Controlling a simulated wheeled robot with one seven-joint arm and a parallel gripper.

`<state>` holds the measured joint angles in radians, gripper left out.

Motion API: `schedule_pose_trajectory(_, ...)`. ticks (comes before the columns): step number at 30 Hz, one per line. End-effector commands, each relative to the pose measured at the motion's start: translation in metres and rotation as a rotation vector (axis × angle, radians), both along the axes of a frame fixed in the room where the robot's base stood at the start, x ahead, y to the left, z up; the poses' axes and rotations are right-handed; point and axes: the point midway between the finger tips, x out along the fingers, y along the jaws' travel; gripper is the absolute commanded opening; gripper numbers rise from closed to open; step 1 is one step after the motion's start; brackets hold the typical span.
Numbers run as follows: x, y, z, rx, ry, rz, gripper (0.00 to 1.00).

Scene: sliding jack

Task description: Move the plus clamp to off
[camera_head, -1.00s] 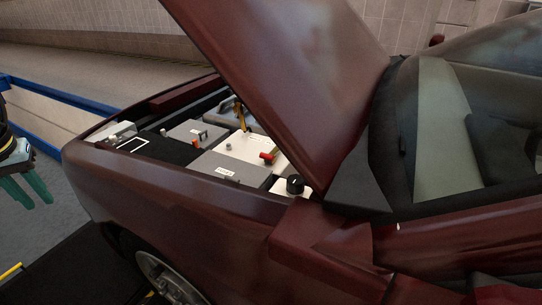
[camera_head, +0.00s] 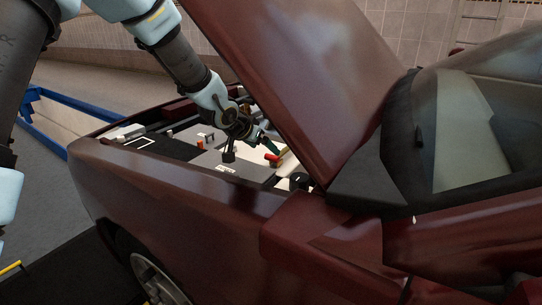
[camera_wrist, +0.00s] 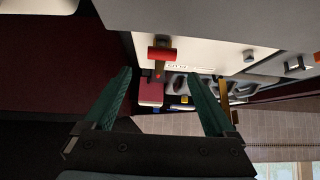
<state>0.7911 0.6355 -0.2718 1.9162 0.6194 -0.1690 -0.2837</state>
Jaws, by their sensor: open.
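The plus clamp (camera_head: 272,157) is a red piece at the right end of the white battery (camera_head: 285,165) in the engine bay. In the wrist view the clamp (camera_wrist: 162,54) shows as a red bar on a dark stem against the white battery face (camera_wrist: 205,58). My gripper (camera_head: 267,144) reaches in under the raised hood with its green fingers close to the clamp. In the wrist view my gripper (camera_wrist: 160,76) is open, and the clamp lies ahead, between the lines of the two fingers. Nothing is between the fingertips that I can tell as held.
The raised hood (camera_head: 300,70) slants close over my arm. The fender (camera_head: 180,185) bounds the bay in front. A grey box (camera_head: 232,168), a black knob (camera_head: 299,180) and a red-and-white switch (camera_head: 201,140) are nearby. A pink-red block (camera_wrist: 151,92) shows beside the clamp.

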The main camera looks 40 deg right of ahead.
Motion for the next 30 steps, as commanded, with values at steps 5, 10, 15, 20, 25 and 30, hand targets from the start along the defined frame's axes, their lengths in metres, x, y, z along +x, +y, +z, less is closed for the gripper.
schedule_pose_trajectory(5, 0.006, -0.023, -0.025, 0.003, 0.001, 0.000, 0.90)
schedule_pose_trajectory(10, 0.010, -0.038, -0.039, 0.002, 0.000, 0.001, 0.90)
schedule_pose_trajectory(15, 0.012, -0.044, -0.046, 0.001, -0.001, 0.001, 0.90)
schedule_pose_trajectory(20, 0.013, -0.045, -0.047, 0.001, 0.000, 0.002, 0.90)
schedule_pose_trajectory(25, 0.013, -0.044, -0.047, 0.001, 0.000, 0.002, 0.83)
schedule_pose_trajectory(30, 0.013, -0.044, -0.047, 0.001, 0.000, 0.002, 0.64)
